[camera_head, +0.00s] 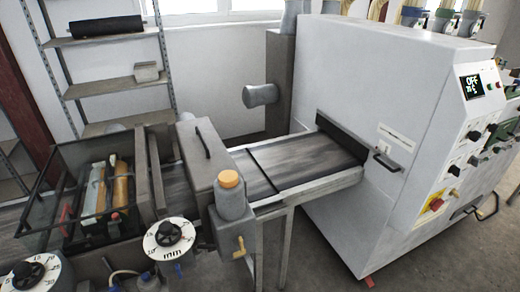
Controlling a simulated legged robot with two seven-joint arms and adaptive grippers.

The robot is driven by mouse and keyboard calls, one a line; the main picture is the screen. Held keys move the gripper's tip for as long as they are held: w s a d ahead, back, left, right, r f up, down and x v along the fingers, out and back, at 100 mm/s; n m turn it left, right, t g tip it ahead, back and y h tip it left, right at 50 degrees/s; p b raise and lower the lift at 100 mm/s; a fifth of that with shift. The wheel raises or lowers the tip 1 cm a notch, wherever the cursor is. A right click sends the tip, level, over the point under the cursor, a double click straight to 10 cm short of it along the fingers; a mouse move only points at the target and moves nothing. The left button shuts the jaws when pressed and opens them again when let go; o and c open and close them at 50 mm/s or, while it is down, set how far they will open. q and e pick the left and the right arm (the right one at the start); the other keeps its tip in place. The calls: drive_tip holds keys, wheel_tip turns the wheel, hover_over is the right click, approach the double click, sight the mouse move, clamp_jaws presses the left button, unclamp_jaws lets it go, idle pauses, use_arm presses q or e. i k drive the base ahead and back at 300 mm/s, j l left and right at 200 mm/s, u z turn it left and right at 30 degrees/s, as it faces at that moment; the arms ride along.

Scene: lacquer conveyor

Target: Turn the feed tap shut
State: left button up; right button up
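A small brass-yellow tap (240,246) sits low on the front of a grey housing, below a grey canister (231,203) with an orange cap. It looks like the feed tap, but no label shows. Its handle appears roughly upright; the picture is too small to tell whether it is open or shut. Neither of my grippers is in view, and nothing touches the tap.
A white numbered dial (170,238) stands just left of the tap. The conveyor belt (305,158) runs right into a large white machine (370,100). A glass-sided box (45,215) with rollers is at left. Open floor (325,255) lies right of the tap.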

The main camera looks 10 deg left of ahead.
sight(177, 268)
drive_tip(key=j+u, duration=0.2)
drive_tip(key=u, duration=0.9)
